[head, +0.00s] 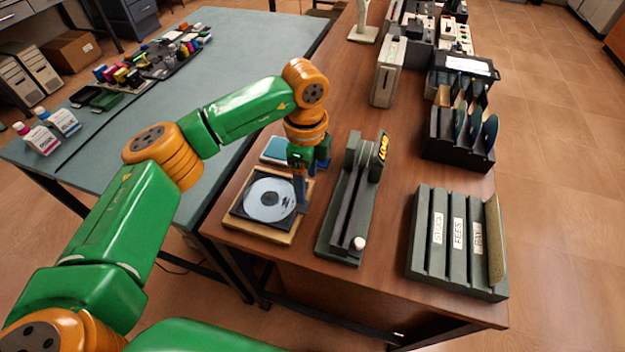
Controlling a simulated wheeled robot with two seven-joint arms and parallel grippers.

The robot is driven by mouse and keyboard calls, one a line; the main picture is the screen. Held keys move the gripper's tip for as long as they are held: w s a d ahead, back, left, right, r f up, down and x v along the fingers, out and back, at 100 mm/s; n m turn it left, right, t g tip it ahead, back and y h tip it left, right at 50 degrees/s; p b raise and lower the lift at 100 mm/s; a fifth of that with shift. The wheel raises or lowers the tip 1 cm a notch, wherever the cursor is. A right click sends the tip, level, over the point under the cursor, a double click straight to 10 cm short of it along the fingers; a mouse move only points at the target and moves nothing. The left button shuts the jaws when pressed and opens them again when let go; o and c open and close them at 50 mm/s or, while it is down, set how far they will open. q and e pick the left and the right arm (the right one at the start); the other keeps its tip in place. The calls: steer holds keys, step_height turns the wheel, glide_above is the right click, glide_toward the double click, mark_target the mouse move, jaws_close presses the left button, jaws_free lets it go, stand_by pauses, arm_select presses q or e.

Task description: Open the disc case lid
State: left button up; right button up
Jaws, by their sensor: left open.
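The disc case (237,210) lies on a light wooden stand near the front left of the brown table. A silvery disc (270,200) shows face up in its dark tray. A flat light-blue panel (274,150) is just behind the case; I cannot tell whether it is the raised lid or a separate thing. My left gripper (301,200) points down at the right edge of the case, its fingers close to that edge. It is open; I cannot tell whether it touches the case, and it hides part of the right side. My right gripper is out of view.
A dark green slotted fixture with a white knob (359,243) stands close right of the case. A labelled green rack (424,225) and a black disc rack (450,150) are further right. A grey-green table (225,60) with cartridges and bottles adjoins on the left.

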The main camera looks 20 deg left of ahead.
mark_target(306, 207)
arm_select(q)
steer(key=f, duration=0.1)
steer(key=s+f, duration=0.1)
steer(key=f, duration=0.1)
steer(key=f+p, duration=0.1)
steer(key=shift+s+f, duration=0.4)
steer(key=shift+w+d+f, duration=0.1)
steer(key=shift+w+f, duration=0.1)
steer(key=shift+f, duration=0.05)
steer(key=shift+w, duration=0.1)
steer(key=shift+s+r, duration=0.1)
steer(key=shift+s, duration=0.1)
steer(key=c, duration=0.8)
jaws_close()
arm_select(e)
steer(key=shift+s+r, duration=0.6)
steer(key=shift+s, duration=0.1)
